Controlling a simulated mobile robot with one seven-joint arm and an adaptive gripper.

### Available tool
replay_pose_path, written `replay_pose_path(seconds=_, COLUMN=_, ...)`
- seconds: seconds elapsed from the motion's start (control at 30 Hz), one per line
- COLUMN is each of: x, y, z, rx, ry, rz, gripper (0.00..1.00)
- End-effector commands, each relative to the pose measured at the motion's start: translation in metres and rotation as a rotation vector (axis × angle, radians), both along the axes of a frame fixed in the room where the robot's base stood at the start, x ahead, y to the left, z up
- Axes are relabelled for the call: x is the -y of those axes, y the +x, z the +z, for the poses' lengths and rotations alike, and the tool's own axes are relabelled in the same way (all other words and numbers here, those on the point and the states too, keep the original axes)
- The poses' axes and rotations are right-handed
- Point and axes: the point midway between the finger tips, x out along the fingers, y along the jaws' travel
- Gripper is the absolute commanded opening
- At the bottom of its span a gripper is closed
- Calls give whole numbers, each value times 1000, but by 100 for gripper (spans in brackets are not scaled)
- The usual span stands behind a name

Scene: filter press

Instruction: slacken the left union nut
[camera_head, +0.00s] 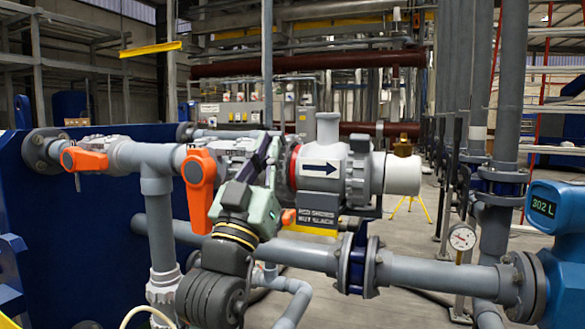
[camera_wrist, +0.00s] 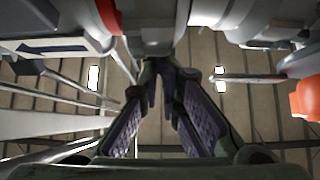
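The filter body (camera_head: 330,172) is a grey housing with a dark arrow pointing right, in line with the pipe. At its left end is the grey left union nut (camera_head: 283,162), with a red ring beside it; my gripper partly hides the nut. In the wrist view the nut (camera_wrist: 155,25) is the grey cylinder at top middle. My gripper (camera_head: 268,145) reaches up in front of it. In the wrist view its two dark fingers (camera_wrist: 167,75) stand apart with a gap between them, tips just below the nut. I cannot tell whether they touch it.
Orange valve handles (camera_head: 197,178) (camera_head: 84,160) stick out left of my gripper. A sign (camera_head: 318,215) below the body reads that red shows nut slack. A lower flanged pipe (camera_head: 430,272) runs to a blue meter (camera_head: 555,215) showing 302 L.

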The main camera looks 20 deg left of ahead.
Motion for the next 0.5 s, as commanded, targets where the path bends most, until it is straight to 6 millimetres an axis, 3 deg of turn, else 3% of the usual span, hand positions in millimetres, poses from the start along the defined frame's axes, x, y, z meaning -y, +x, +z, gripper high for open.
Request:
replay_pose_path(seconds=0.03, x=3, y=5, z=12, rx=9, ry=5, rz=-2, gripper=0)
replay_pose_path(seconds=0.1, x=3, y=3, z=8, rx=9, ry=5, rz=-2, gripper=0)
replay_pose_path(seconds=0.5, x=-1, y=-32, z=-48, rx=6, ry=1, rz=0, gripper=0)
